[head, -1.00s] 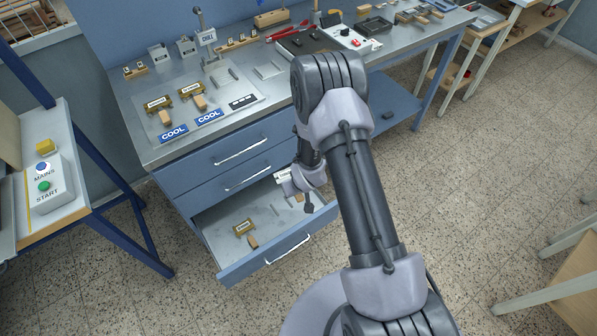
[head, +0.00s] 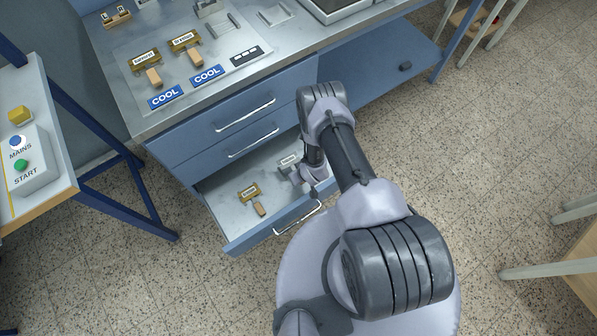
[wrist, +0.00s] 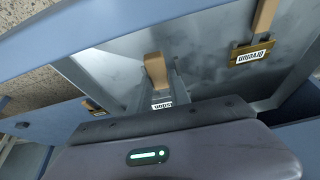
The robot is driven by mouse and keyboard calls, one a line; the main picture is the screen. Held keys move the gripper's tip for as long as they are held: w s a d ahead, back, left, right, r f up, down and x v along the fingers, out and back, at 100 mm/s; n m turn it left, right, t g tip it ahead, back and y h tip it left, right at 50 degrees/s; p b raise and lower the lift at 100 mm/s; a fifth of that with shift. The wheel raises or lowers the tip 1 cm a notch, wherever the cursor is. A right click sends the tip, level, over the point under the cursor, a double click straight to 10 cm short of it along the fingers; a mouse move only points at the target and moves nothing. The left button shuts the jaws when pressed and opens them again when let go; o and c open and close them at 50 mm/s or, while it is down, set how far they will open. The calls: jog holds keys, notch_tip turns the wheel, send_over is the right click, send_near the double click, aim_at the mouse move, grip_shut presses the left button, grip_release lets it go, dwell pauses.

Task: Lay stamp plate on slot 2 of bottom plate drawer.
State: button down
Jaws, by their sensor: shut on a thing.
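The bottom plate drawer (head: 226,221) is pulled open. A brass stamp plate with a wooden handle (head: 250,192) lies in its left part; a labelled brass plate (wrist: 250,52) also shows at the right of the wrist view. My gripper (head: 291,176) is low over the drawer's right part, shut on a stamp plate (head: 287,160) with a pale label. In the wrist view that plate's label (wrist: 162,105) and a wooden handle (wrist: 155,72) show just beyond my gripper. I cannot tell whether the held plate touches the drawer floor. Slot marks are not readable.
Two closed drawers (head: 222,133) are above the open one. The worktop (head: 125,100) carries two brass stamp plates and blue COOL signs (head: 165,97). A control box (head: 33,165) stands on the left table. The drawer's front wall and handle (head: 299,217) are close to my arm.

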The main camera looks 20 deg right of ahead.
jog(key=shift+f+b, duration=3.4)
jog(key=shift+f, duration=0.15)
jog(key=c, duration=1.1)
grip_release()
jog(key=p+v, duration=0.8)
jog(key=v, duration=0.9)
jog(key=shift+r, duration=0.25)
